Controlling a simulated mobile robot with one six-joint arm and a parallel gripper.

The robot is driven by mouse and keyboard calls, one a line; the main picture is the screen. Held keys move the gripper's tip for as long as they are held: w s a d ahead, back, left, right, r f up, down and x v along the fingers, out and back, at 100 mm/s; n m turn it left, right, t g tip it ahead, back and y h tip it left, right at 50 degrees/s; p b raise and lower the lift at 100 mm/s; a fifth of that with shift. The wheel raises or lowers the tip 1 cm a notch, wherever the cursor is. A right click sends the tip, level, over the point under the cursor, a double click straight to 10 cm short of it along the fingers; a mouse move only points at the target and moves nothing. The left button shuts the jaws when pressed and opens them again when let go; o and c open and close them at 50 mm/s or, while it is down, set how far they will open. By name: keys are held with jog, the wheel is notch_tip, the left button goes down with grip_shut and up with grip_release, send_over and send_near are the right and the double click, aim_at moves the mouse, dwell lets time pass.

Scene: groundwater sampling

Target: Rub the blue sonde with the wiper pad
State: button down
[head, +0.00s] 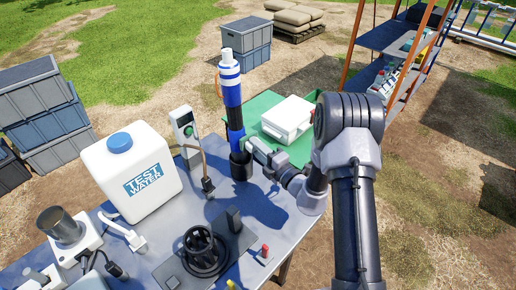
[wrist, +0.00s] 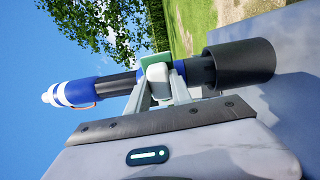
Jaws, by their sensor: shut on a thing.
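The blue sonde (head: 233,100), with white bands and a white top, stands upright in a black cup (head: 240,165) at the table's far edge. In the wrist view the sonde (wrist: 92,91) lies across the picture, its lower end in the black cup (wrist: 240,62). My gripper (head: 252,147) is at the sonde's lower part, just above the cup. In the wrist view my gripper (wrist: 160,88) is shut on a small white block with a green face, which looks like the wiper pad (wrist: 157,72). The pad overlaps the sonde's lower shaft; whether they touch is unclear.
A white test water jug (head: 130,172), a handheld meter (head: 185,130) with a cable and a black round fixture (head: 205,250) stand on the metal table (head: 165,235). Behind are a white box (head: 288,118) on a green surface and grey crates (head: 246,45). A shelf rack (head: 385,40) stands at right.

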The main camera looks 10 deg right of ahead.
jog(key=shift+s+a, duration=0.5)
jog(key=shift+a, duration=0.4)
jog(key=shift+s+a, duration=0.45)
jog(key=shift+a, duration=0.4)
jog(key=shift+p, duration=0.3)
jog(key=shift+w+d+p, duration=0.2)
jog(key=shift+w+d, duration=0.35)
jog(key=shift+d, duration=0.3)
jog(key=shift+w+d+p, duration=0.2)
jog(key=shift+w+d, duration=0.35)
jog(key=shift+d, duration=0.3)
jog(key=shift+f, duration=0.25)
jog(key=a, duration=0.1)
jog(key=s+a, duration=0.2)
jog(key=shift+a, duration=0.35)
jog(key=shift+w+d+p, duration=0.15)
jog(key=shift+w+d, duration=0.2)
jog(key=shift+d, duration=0.3)
jog(key=shift+w+d+p, duration=0.1)
jog(key=shift+w+d, duration=0.2)
jog(key=shift+d, duration=0.3)
jog(key=shift+w+d+p, duration=0.15)
jog(key=shift+w+d, duration=0.2)
jog(key=shift+d, duration=0.3)
